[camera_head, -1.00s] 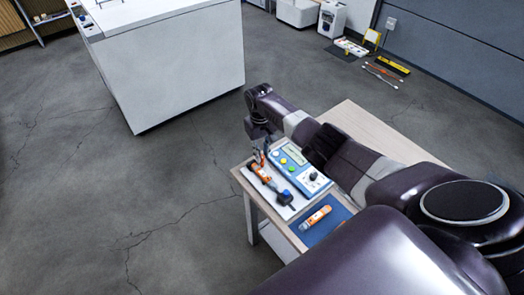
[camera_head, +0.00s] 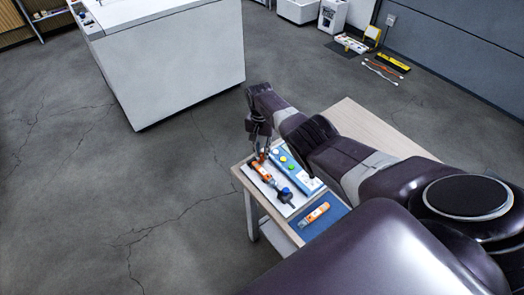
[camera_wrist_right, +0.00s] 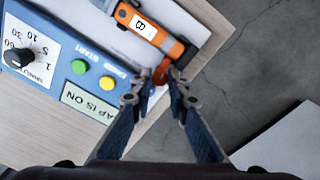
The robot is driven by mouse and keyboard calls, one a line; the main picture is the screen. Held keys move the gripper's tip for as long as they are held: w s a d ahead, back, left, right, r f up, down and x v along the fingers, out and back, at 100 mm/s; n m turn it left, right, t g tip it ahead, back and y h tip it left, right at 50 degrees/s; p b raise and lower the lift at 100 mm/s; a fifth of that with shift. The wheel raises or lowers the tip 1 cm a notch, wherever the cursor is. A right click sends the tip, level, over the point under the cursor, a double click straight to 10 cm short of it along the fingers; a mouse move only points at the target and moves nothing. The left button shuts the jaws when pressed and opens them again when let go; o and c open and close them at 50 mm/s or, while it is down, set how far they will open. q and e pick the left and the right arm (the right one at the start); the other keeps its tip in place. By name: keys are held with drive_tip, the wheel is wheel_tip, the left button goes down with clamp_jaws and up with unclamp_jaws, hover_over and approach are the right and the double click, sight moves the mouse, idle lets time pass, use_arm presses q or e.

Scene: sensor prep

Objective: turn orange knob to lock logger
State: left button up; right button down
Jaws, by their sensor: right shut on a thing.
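An orange logger (camera_head: 262,171) with a white label lies on a white board (camera_head: 285,208) on the table; in the right wrist view the logger (camera_wrist_right: 148,27) shows the letter B. The orange knob (camera_wrist_right: 162,71) is by the logger's near end, between my fingertips. My right gripper (camera_head: 262,156) points down over that end of the logger. In the wrist view my right gripper (camera_wrist_right: 166,86) is shut on the orange knob. How far the knob is turned I cannot tell. My left gripper is not in view.
A blue control box (camera_head: 306,183) with green and yellow buttons stands close beside the logger; its display and black dial (camera_wrist_right: 19,57) show in the wrist view. A second orange device (camera_head: 314,215) lies on a blue mat (camera_head: 328,228). A white cabinet (camera_head: 185,65) stands beyond open floor.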

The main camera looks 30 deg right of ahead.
sight(261, 154)
drive_tip(key=shift+w+r+m, duration=0.1)
drive_tip(key=shift+m, duration=0.5)
drive_tip(key=c, duration=1.8)
unclamp_jaws()
drive_tip(key=shift+c, duration=0.2)
drive_tip(key=shift+r, duration=0.1)
wheel_tip(261, 154, up, 12)
drive_tip(key=shift+w, duration=0.1)
